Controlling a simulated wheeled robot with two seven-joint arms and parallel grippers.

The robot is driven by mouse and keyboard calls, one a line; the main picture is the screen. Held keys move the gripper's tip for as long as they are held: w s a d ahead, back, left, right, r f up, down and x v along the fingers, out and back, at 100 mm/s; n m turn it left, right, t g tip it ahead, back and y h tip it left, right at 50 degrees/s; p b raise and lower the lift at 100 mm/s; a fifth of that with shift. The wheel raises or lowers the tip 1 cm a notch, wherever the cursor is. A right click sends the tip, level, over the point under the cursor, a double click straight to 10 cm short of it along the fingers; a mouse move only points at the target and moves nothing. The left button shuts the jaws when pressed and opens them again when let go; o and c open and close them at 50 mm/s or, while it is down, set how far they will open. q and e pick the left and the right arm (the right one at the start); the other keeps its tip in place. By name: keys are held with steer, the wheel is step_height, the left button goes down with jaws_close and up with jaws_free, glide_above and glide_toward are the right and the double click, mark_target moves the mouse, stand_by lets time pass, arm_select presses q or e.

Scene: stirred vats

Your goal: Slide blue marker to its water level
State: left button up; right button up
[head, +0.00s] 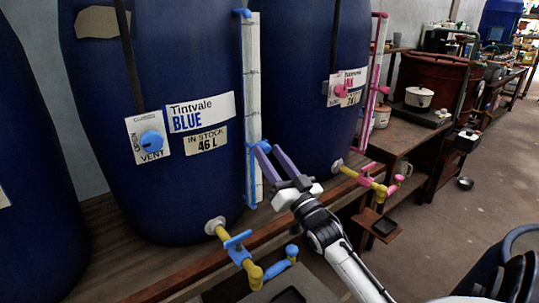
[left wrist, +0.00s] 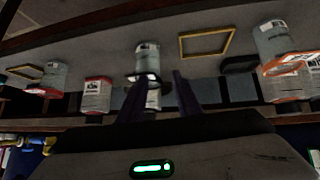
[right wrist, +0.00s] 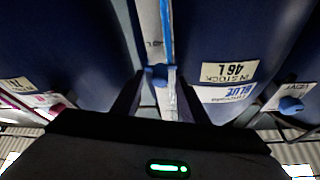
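The blue marker (head: 262,146) sits on the tall white gauge board (head: 252,85) at the front of the blue vat (head: 170,75), below the board's middle. It shows in the right wrist view (right wrist: 157,75) as a blue block. My right gripper (head: 268,158) is open. Its two dark fingers reach toward the marker, which appears between the fingertips (right wrist: 157,82); contact is unclear. The water level in the gauge cannot be read clearly. My left gripper (left wrist: 154,80) shows only in its wrist view, open and empty, with labelled cans beyond it.
The blue vat carries a label (head: 201,112) reading 46 L and a blue vent knob (head: 151,142). A yellow tap with a blue handle (head: 237,240) juts out below. A pink gauge (head: 374,80) and tap (head: 377,188) stand to the right. Open floor (head: 475,215) lies at right.

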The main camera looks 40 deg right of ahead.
steer(key=v, duration=0.9)
steer(key=shift+s+b, duration=0.3)
steer(key=shift+b, duration=0.1)
steer(key=shift+a+f, duration=0.1)
